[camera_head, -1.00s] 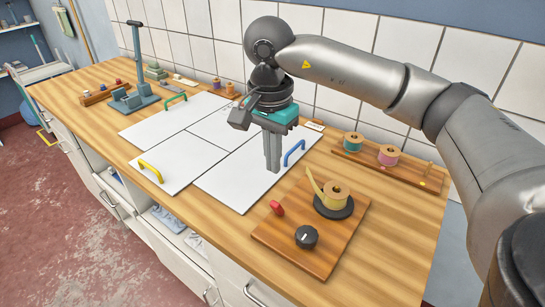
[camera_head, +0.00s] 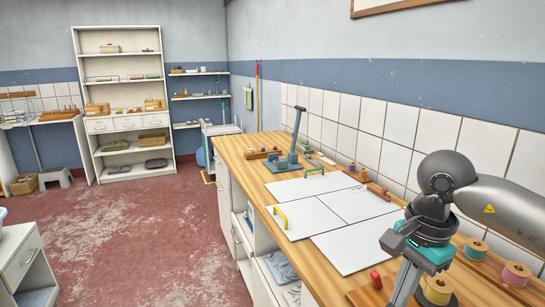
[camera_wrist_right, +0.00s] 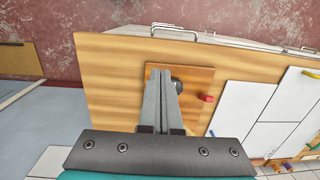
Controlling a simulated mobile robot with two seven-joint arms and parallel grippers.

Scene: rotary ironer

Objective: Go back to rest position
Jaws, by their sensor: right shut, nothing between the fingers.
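My right gripper (camera_head: 402,288) is at the lower right of the head view, over the wooden worktop (camera_head: 240,148). Its fingers are shut and empty. In the right wrist view the shut fingers (camera_wrist_right: 160,85) point over a brown board (camera_wrist_right: 198,82) with a black knob (camera_wrist_right: 177,86) and a red piece (camera_wrist_right: 206,98). The fingers hide part of this board. My left gripper is in neither view.
White panels (camera_head: 346,242) with a yellow handle (camera_head: 280,217) and a green handle (camera_head: 314,172) lie on the worktop. A grey-blue press-like device (camera_head: 285,161) stands at the far end. Spools (camera_head: 437,288) sit at the lower right. The red floor (camera_head: 140,230) is open at left.

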